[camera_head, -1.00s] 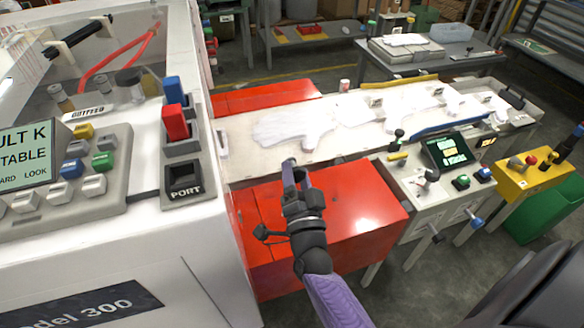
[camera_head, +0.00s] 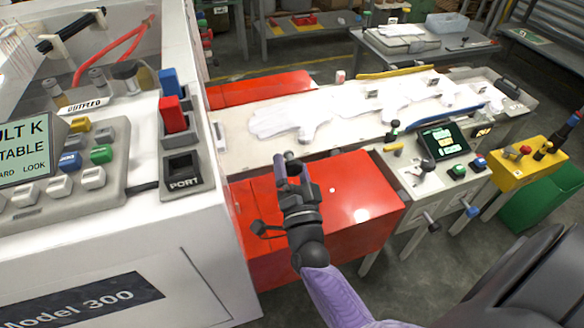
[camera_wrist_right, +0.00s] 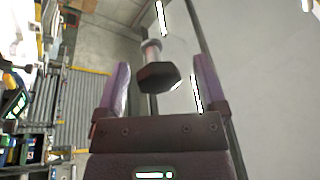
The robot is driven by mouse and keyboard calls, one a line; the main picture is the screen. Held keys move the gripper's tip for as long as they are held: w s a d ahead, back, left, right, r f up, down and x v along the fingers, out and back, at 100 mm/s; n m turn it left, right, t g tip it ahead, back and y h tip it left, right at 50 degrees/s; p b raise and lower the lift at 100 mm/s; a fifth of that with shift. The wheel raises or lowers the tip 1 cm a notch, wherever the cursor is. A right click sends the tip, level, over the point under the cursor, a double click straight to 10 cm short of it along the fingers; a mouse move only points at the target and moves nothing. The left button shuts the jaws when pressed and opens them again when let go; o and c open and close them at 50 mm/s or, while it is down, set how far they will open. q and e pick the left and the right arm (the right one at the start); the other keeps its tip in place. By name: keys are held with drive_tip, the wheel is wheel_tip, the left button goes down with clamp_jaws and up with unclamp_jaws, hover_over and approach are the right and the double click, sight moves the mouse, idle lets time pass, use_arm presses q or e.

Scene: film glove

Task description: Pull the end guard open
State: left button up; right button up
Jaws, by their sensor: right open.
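My right gripper (camera_head: 287,168) is in front of the white machine's right end, above the red box (camera_head: 345,200). Its jaws are open. In the right wrist view, a dark faceted knob (camera_wrist_right: 158,76) on a pale stem shows between the two purple fingers, with gaps on both sides; the fingers do not appear to touch it. Behind it is a smooth grey panel (camera_wrist_right: 225,60) with a dark edge bar, which may be the end guard; I cannot tell for certain. The knob cannot be made out in the head view. My left gripper is out of view.
The white machine (camera_head: 200,265) with its button console (camera_head: 75,165) fills the left side. A pale bench (camera_head: 230,150) with white glove shapes runs rightward behind the gripper. A control panel (camera_head: 425,178) and a yellow box (camera_head: 525,170) stand at right.

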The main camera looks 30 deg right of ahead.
drive_tip(key=v, duration=1)
